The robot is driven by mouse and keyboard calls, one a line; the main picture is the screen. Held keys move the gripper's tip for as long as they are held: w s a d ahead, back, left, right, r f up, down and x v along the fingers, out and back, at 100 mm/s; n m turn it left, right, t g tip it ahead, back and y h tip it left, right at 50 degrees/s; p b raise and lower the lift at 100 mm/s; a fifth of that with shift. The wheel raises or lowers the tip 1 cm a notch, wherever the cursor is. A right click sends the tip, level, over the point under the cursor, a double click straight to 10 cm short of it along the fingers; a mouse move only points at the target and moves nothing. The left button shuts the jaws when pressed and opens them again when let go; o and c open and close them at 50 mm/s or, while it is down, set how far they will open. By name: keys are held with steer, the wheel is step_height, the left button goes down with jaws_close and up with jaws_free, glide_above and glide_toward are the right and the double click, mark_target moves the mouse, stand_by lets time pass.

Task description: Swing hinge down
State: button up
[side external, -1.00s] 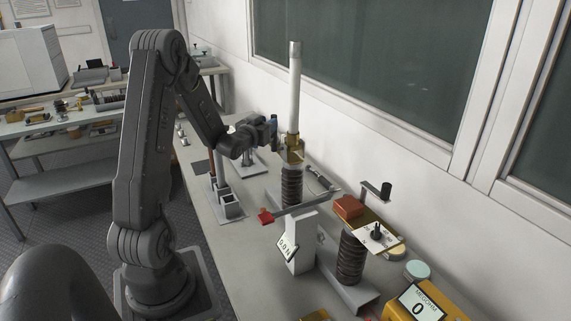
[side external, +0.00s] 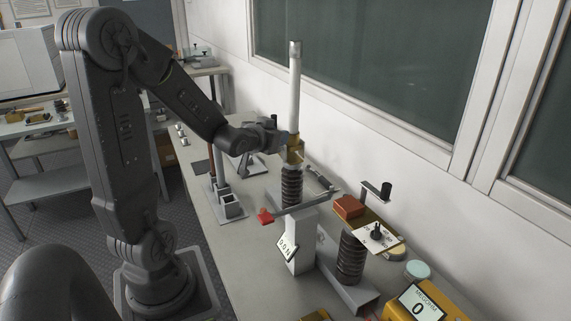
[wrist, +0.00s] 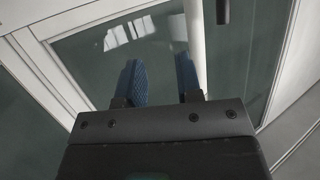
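The white fuse tube (side external: 294,90) stands upright on its brass hinge (side external: 293,150), on top of a dark ribbed insulator (side external: 291,186). My gripper (side external: 274,123) is at the left of the tube's lower part, just above the hinge. In the wrist view, the two blue fingers of my gripper (wrist: 160,70) are apart with nothing between them. The white tube (wrist: 197,45) shows there beyond the right finger, outside the gap. Whether a finger touches the tube cannot be told.
A grey bar with a red end (side external: 265,216) crosses in front of the insulator. A yellow meter (side external: 418,303) is at the front right. The window wall is close behind the tube.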

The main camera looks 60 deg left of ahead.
steer(key=s+d+r+m+g+h, duration=0.1)
steer(key=s+d+g+h, duration=0.1)
steer(key=d, duration=0.7)
steer(key=s+d+r+m+g+h, duration=0.2)
steer(key=s+d, duration=0.3)
steer(key=d, duration=0.5)
steer(key=shift+r+g+h, duration=0.15)
steer(key=shift+g+h, duration=0.15)
steer(key=shift+h, duration=0.3)
